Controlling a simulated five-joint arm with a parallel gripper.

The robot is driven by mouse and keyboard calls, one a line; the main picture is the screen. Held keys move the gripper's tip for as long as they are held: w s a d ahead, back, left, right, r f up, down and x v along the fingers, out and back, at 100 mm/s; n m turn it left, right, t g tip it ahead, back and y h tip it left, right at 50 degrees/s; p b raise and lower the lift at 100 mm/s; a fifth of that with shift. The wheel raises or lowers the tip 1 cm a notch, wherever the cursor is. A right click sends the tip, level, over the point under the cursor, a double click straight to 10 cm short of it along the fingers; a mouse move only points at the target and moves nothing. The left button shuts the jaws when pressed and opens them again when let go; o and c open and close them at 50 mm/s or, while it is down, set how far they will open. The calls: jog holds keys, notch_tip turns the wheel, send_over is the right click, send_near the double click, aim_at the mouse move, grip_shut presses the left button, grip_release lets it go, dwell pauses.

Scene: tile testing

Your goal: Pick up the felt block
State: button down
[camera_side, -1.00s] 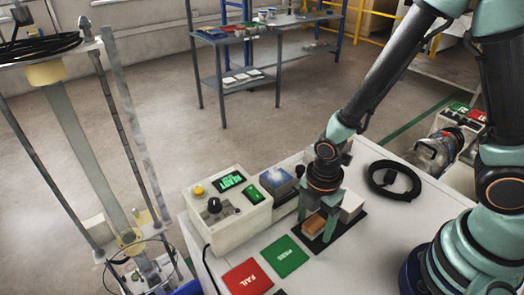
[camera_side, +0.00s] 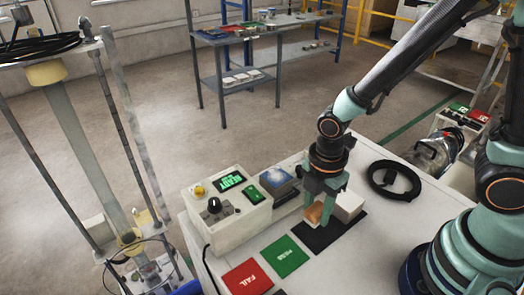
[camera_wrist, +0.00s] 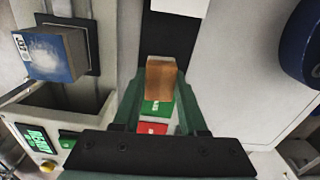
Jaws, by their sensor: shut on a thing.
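My gripper (camera_side: 319,211) is shut on an orange-brown block (camera_side: 315,212), held a little above the black mat (camera_side: 325,238). In the wrist view the block (camera_wrist: 160,82) sits between the two green fingers, with its brown face visible. A pale, whitish block (camera_side: 348,205) rests at the back right of the mat, behind my gripper; its edge shows at the top of the wrist view (camera_wrist: 181,6). The pictures do not make clear which block is felt.
A control box (camera_side: 228,212) with a lit green display stands left of the mat, beside a blue block (camera_side: 277,180). Green (camera_side: 286,257) and red (camera_side: 247,277) pads lie in front. A coiled black cable (camera_side: 393,180) lies at the right.

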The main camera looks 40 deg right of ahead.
aim_at(318, 209)
notch_tip(318, 209, up, 16)
jog(key=shift+f, duration=0.2)
